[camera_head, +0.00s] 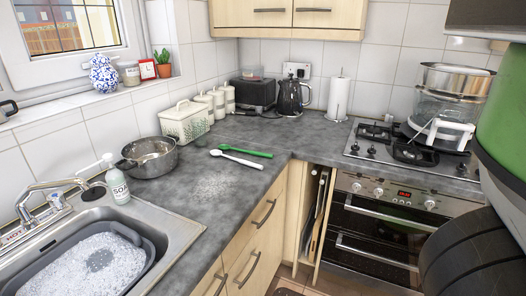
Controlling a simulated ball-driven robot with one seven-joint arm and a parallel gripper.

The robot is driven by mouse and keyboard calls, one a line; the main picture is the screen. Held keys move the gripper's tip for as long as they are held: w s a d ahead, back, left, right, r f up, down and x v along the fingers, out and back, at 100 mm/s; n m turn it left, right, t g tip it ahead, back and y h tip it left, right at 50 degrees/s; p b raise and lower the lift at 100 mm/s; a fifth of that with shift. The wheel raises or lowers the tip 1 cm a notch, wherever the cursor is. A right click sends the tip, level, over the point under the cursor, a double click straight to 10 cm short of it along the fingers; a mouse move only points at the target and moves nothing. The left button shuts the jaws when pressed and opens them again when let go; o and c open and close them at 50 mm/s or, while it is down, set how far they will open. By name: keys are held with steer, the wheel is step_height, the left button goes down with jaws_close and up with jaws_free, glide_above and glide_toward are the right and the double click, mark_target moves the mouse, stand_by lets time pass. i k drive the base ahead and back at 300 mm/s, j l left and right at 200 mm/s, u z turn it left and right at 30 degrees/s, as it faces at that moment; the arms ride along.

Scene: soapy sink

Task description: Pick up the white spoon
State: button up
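The white spoon (236,159) lies flat on the dark grey worktop (215,185), near its inner corner. It lies just in front of a green spoon (246,151), roughly alongside it; the two look close together, and I cannot tell whether they touch. One end of the white spoon points left toward the metal pot, the other right toward the counter edge. My gripper's fingers are not in view; large black and green parts at the right edge look like my own arm.
A metal pot (147,157), a soap bottle (117,183) and a cream bread bin (185,122) stand left of the spoons. A sink with a grey basin (142,268) of suds is at front left. A gas hob (362,157) is at right. Worktop in front of the spoons is clear.

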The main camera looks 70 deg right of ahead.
mark_target(215, 152)
steer(key=z, duration=1.3)
steer(key=k+j+z, duration=0.1)
steer(key=j, duration=0.2)
